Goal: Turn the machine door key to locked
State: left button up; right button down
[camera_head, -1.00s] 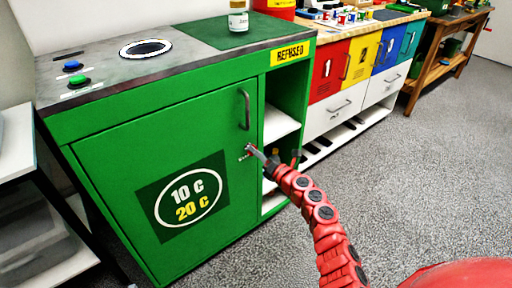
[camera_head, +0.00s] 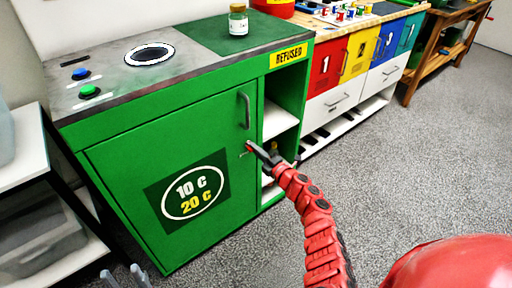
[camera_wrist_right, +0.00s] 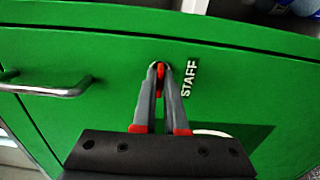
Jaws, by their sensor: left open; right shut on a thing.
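The green machine door (camera_head: 120,165) is closed and carries a "10 C 20 C" sign. A small red key (camera_wrist_right: 160,70) sits at the lock in the door, beside the word STAFF. My right gripper (camera_wrist_right: 159,72) is shut on the key, its two fingertips at the door face; it also shows in the head view (camera_head: 251,148), below the door handle (camera_head: 245,110). The fingers hide most of the key and lock. My left gripper (camera_head: 124,277) is open and empty at the lower left edge, low in front of the machine.
A jar (camera_head: 238,20) stands on the machine's top, which also has a blue button (camera_head: 80,73) and a green button (camera_head: 89,91). Open shelves lie right of the door. A white shelf unit (camera_head: 25,150) stands at left. The floor at right is clear.

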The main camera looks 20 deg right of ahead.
jog(key=shift+d, duration=0.1)
dwell(0.3)
jog(key=c, duration=1)
grip_release()
jog(key=shift+o, duration=0.2)
jog(key=p+v, duration=0.1)
jog(key=v, duration=1.6)
jog(key=shift+s+p, duration=0.2)
jog(key=shift+p, duration=0.1)
